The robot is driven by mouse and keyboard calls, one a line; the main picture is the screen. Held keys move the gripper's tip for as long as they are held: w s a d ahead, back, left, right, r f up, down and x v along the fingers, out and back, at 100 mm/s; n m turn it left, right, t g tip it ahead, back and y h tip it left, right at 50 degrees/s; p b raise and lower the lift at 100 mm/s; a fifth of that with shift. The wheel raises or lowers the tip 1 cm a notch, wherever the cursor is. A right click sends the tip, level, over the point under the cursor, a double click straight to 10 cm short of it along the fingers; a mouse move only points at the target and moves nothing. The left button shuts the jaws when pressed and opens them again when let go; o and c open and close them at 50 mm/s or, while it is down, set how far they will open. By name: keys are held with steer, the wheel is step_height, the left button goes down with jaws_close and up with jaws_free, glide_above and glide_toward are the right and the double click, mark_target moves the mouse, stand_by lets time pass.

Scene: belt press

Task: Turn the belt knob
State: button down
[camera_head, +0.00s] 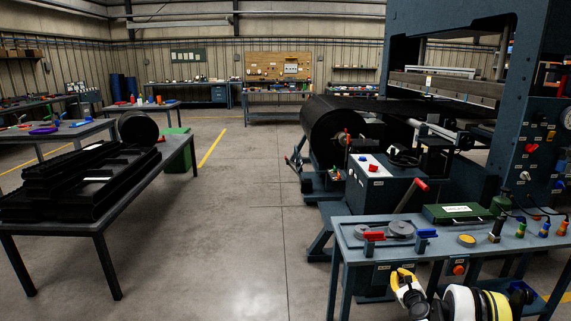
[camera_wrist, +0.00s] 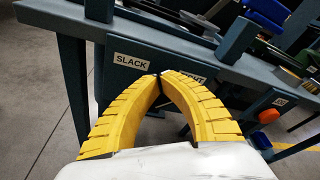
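My gripper (camera_wrist: 160,76) has two curved yellow fingers whose tips come together, with only a thin dark line between them. It is in front of the front panel of the blue-grey bench (camera_wrist: 130,35), between a SLACK label (camera_wrist: 131,62) and a partly covered label ending in "GHT" (camera_wrist: 191,79). The belt knob is not clearly visible; the fingers cover the area between the labels. I cannot make out anything held. In the head view, my gripper (camera_head: 404,280) is low at the bench's front, left of a round orange button (camera_head: 458,270).
The orange button also shows in the wrist view (camera_wrist: 270,116). On the bench top stand red (camera_head: 374,236) and blue (camera_head: 426,234) clamp-like tools and a green box (camera_head: 459,212). The large press (camera_head: 535,110) is behind. A table with black parts (camera_head: 75,180) is left, with clear floor between.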

steer(key=shift+w, duration=0.1)
steer(key=shift+d, duration=0.1)
steer(key=shift+r, duration=0.45)
steer(key=f+v, duration=0.1)
steer(key=v, duration=0.5)
steer(key=shift+d+f, duration=0.15)
steer(key=shift+d, duration=0.2)
steer(key=shift+a+r+x, duration=0.1)
steer(key=shift+a+x, duration=0.05)
steer(key=shift+x, duration=1.3)
steer(key=shift+a+r+x, duration=0.1)
steer(key=shift+a+x, duration=0.1)
steer(key=shift+x, duration=1.2)
